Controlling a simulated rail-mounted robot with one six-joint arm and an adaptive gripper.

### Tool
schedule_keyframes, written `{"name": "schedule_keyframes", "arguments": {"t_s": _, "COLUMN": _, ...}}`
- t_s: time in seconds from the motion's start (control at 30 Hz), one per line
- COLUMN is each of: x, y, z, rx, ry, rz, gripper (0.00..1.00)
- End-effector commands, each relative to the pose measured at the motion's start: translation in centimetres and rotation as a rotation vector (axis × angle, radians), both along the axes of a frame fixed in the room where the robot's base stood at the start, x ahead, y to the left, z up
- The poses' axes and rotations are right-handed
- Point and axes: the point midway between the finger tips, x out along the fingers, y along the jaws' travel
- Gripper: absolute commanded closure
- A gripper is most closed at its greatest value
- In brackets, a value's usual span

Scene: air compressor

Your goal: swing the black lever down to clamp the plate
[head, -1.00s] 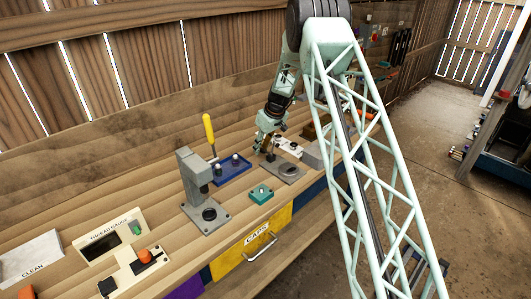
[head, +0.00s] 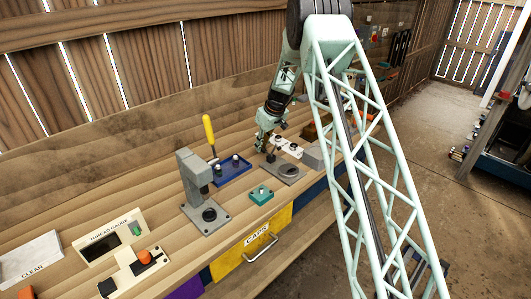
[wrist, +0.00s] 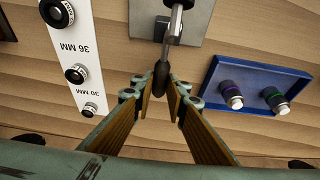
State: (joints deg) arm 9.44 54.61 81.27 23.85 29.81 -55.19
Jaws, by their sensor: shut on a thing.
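The black lever (wrist: 161,76) shows in the wrist view between the fingertips of my gripper (wrist: 167,92), which is shut on its dark grip end. The lever joins a metal linkage (wrist: 174,25) on a grey base plate (wrist: 200,22). In the head view my gripper (head: 265,146) is at the back left of the grey clamp fixture (head: 290,175), low over the bench. The lever is mostly hidden by the gripper there. I cannot tell the plate to be clamped apart from the fixture.
A blue tray (head: 235,175) with two capped parts lies on the other side. A teal block (head: 261,194) and a grey press (head: 196,185) stand nearby.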

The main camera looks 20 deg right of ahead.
Motion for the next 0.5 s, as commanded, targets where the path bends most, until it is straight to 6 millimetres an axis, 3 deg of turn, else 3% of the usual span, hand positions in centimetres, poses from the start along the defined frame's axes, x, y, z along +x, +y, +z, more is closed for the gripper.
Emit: {"name": "schedule_keyframes", "arguments": {"t_s": 0.5, "x": 0.08, "y": -0.01, "z": 0.63, "rx": 0.0, "ry": -0.001, "rz": 0.0, "gripper": 0.92}}
